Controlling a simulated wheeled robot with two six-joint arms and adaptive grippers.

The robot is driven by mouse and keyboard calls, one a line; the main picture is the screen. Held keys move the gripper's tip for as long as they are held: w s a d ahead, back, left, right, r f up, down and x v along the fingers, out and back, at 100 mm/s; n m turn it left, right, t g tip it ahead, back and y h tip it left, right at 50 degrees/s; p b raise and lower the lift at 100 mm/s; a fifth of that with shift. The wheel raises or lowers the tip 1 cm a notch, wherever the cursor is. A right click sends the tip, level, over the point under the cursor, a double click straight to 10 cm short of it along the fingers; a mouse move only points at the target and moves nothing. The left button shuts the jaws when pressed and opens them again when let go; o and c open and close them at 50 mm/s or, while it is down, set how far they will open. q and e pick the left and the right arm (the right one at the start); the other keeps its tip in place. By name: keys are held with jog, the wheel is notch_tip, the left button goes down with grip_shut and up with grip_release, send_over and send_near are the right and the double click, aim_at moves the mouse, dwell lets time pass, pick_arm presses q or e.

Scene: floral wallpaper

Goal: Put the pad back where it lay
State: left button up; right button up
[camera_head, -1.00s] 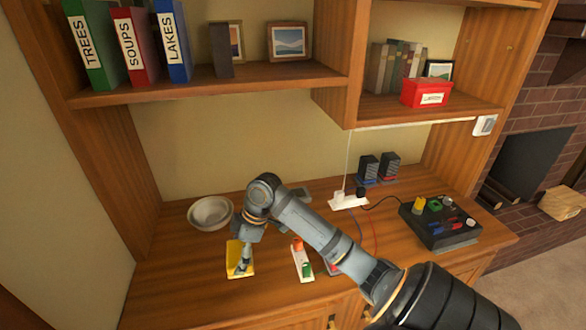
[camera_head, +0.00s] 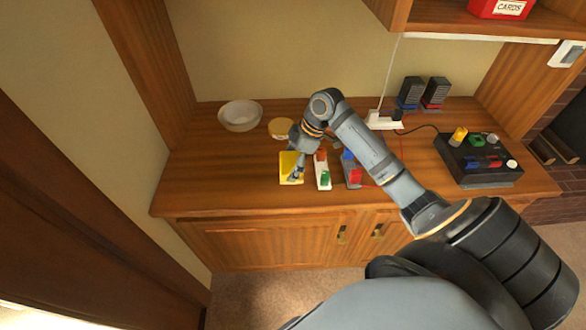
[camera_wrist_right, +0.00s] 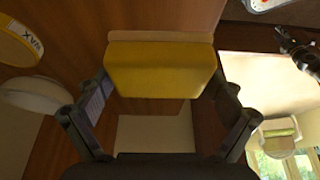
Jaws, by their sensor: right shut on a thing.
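The yellow pad (camera_head: 291,168) is held by my right gripper (camera_head: 297,172) over the front part of the wooden desktop (camera_head: 220,180). In the right wrist view the pad (camera_wrist_right: 160,70) sits between the two fingers of my right gripper (camera_wrist_right: 160,95), which are shut on it; a pale strip runs along its far edge. I cannot tell whether the pad touches the desktop. My left gripper is in no view.
A white strip with red and green pieces (camera_head: 323,171) stands just right of the pad. A round yellow tin (camera_head: 281,128) and a pale bowl (camera_head: 240,115) stand behind. A black box (camera_head: 478,160) is at right. The desktop's left side is clear.

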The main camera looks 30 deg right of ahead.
aim_at(292, 162)
jog(key=f, duration=0.1)
jog(key=w+d+f, duration=0.1)
jog(key=w+f, duration=0.1)
jog(key=shift+w+d+f, duration=0.1)
jog(key=shift+d+f, duration=0.05)
jog(key=shift+d, duration=0.25)
notch_tip(292, 162, down, 3)
jog(key=shift+w+f, duration=0.1)
jog(key=shift+f, duration=0.05)
jog(key=shift+d, duration=0.1)
jog(key=shift+f, duration=0.1)
jog(key=shift+f, duration=0.15)
jog(key=o, duration=0.9)
jog(key=shift+c, duration=0.2)
